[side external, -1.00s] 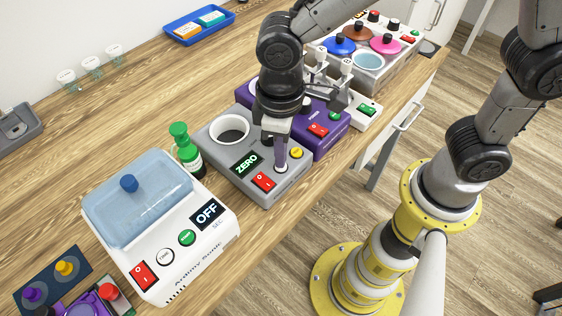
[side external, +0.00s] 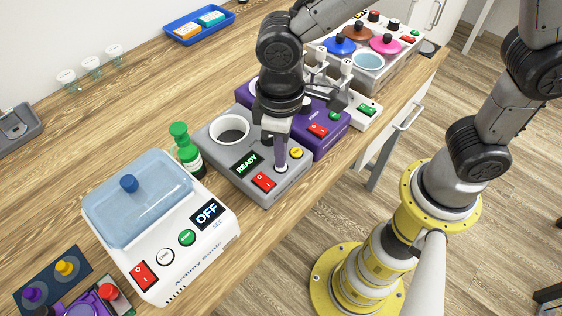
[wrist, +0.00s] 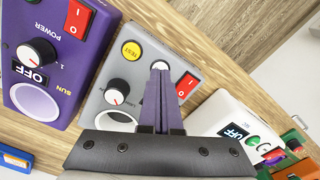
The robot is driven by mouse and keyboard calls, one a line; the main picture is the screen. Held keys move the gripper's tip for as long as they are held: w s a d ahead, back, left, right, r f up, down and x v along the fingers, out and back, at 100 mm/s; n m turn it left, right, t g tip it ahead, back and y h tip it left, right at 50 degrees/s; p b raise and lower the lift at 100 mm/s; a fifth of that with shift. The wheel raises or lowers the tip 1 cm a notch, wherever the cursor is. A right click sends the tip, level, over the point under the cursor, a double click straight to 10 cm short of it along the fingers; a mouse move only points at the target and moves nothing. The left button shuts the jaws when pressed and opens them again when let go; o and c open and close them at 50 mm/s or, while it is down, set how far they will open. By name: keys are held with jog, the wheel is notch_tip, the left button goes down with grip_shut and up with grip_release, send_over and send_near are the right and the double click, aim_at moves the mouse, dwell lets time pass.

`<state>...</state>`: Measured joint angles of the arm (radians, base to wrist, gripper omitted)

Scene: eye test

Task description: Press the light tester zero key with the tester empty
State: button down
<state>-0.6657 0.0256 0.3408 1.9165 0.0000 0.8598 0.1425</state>
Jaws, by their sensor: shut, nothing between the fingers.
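The light tester is a grey box (side external: 214,148) in the middle of the bench. Its display (side external: 247,163) reads READY. Its round white-rimmed well (side external: 229,129) looks empty in the side view; in the wrist view my gripper partly hides it. A red power switch (side external: 264,181) and a yellow TEST button (side external: 296,153) sit on its front. Between them is a pale round key (side external: 282,170). My gripper (side external: 281,166) is shut and empty, fingers pointing down with the tips at this key. In the wrist view the fingertips (wrist: 160,70) cover most of it; contact is unclear.
A purple device (side external: 333,136) stands close on the tester's right. Open wood lies behind the tester.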

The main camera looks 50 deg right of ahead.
notch_tip(320, 180, up, 7)
dwell(0.8)
jog(key=s+d+r+m+t, duration=0.1)
jog(key=d+r+m+t, duration=0.1)
jog(key=d+r, duration=0.35)
jog(key=s+d+r+m+t, duration=0.1)
jog(key=d+r+m, duration=0.1)
jog(key=d, duration=0.7)
jog(key=s+d+f+m+t, duration=0.2)
jog(key=s+d+f, duration=0.1)
jog(key=s+d, duration=0.3)
jog(key=shift+s+d+t, duration=0.15)
jog(key=shift+s+t, duration=0.15)
jog(key=shift+s, duration=0.7)
